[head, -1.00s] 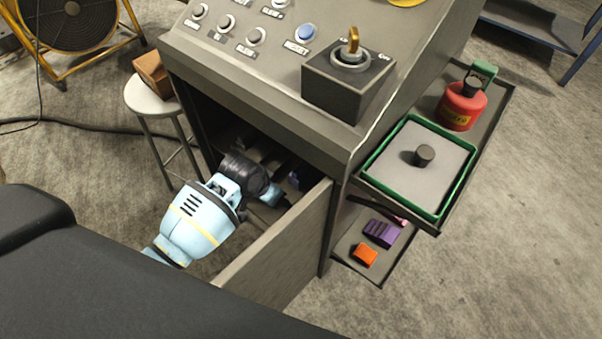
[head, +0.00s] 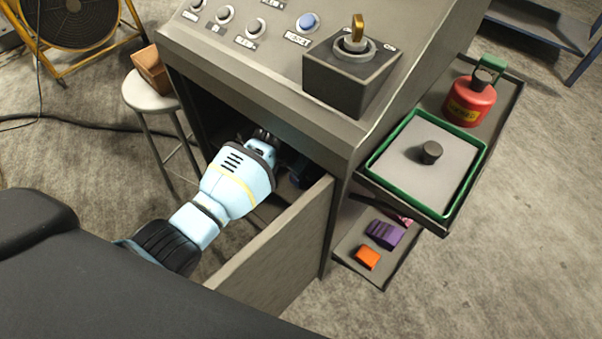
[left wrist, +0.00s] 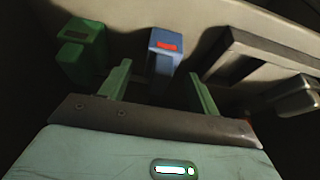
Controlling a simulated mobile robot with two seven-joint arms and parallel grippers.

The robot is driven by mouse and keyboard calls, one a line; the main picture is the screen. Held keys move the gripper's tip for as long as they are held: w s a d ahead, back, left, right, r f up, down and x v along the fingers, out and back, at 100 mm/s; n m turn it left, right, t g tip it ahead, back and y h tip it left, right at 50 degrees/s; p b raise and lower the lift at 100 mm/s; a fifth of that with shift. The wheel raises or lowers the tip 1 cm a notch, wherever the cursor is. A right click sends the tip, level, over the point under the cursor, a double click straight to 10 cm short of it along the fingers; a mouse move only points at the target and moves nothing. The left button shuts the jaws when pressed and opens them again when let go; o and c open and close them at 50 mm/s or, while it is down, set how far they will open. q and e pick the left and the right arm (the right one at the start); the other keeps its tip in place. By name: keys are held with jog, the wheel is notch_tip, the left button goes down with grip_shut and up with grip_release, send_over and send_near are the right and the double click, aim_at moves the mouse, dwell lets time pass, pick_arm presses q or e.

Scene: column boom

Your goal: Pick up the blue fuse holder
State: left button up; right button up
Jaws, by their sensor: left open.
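The blue fuse holder (left wrist: 164,50), a blue block with a red patch on its face, shows in the left wrist view against a pale panel inside the cabinet. My left gripper (left wrist: 158,80) is open, with its two green fingers apart on either side of the line to the fuse holder. The fuse holder lies just beyond the fingertips, and I see no contact. In the head view my left arm reaches into the open cabinet (head: 262,130), and its fingers are hidden inside. My right gripper is not in view.
A green block (left wrist: 84,48) sits left of the fuse holder; a dark frame (left wrist: 245,62) and a metal latch-like part (left wrist: 298,95) are to the right. The open cabinet door (head: 280,255) stands beside my arm. A green-rimmed tray (head: 377,181) and a lower shelf (head: 350,262) are outside.

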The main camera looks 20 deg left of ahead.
pick_arm(q)
jog(key=shift+b+x, duration=0.5)
jog(key=shift+x, duration=0.7)
jog(key=shift+w+d+f, duration=0.15)
jog(key=shift+w+f, duration=0.2)
jog(key=shift+w, duration=0.05)
jog(key=c, duration=1.1)
jog(key=shift+r, duration=0.1)
